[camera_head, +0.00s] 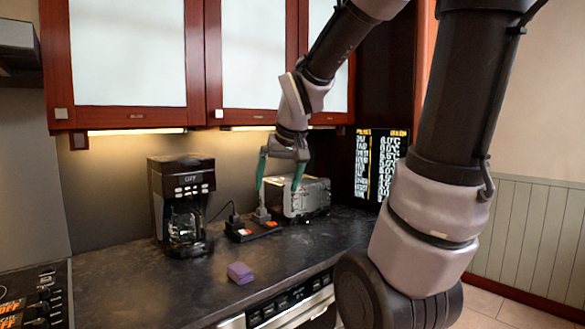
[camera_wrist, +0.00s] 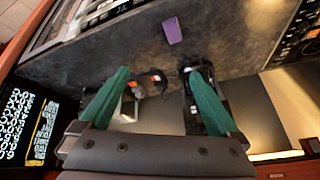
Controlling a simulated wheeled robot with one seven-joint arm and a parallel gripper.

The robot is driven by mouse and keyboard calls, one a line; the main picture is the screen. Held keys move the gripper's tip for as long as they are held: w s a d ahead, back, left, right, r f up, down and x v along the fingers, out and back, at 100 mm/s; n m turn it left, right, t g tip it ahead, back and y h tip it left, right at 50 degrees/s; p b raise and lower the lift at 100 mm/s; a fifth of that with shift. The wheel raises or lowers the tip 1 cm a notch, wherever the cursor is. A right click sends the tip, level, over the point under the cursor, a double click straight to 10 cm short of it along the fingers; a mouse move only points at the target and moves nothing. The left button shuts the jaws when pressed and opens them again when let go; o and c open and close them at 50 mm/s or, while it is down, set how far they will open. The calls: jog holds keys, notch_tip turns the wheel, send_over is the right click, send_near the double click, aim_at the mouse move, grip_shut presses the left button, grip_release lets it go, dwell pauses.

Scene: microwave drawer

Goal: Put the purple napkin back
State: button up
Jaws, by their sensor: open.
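The purple napkin (camera_head: 240,272) is a small folded block lying on the dark countertop (camera_head: 150,290), near its front edge. It also shows in the wrist view as a purple patch (camera_wrist: 172,31) at the top, beyond the fingers. My gripper (camera_head: 281,186) has green fingers spread apart with nothing between them. It hangs above the back of the counter, in front of the toaster (camera_head: 305,197), to the right of and behind the napkin. In the wrist view my gripper (camera_wrist: 158,95) is also open and empty.
A black coffee maker (camera_head: 183,205) stands at the back left. A small black stand with red and white parts (camera_head: 252,230) sits below my gripper. A stove (camera_head: 35,295) is at the far left. Wall cabinets (camera_head: 130,60) hang above. The counter around the napkin is clear.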

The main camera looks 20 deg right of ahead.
jog(key=s+r+m, duration=0.1)
jog(key=s+r, duration=0.1)
jog(key=s, duration=0.3)
jog(key=s+r+m+t+y, duration=0.1)
jog(key=s+r, duration=0.2)
jog(key=s, duration=0.3)
jog(key=shift+a+r+m+y, duration=0.25)
jog(key=shift+m+y, duration=0.05)
dwell(0.5)
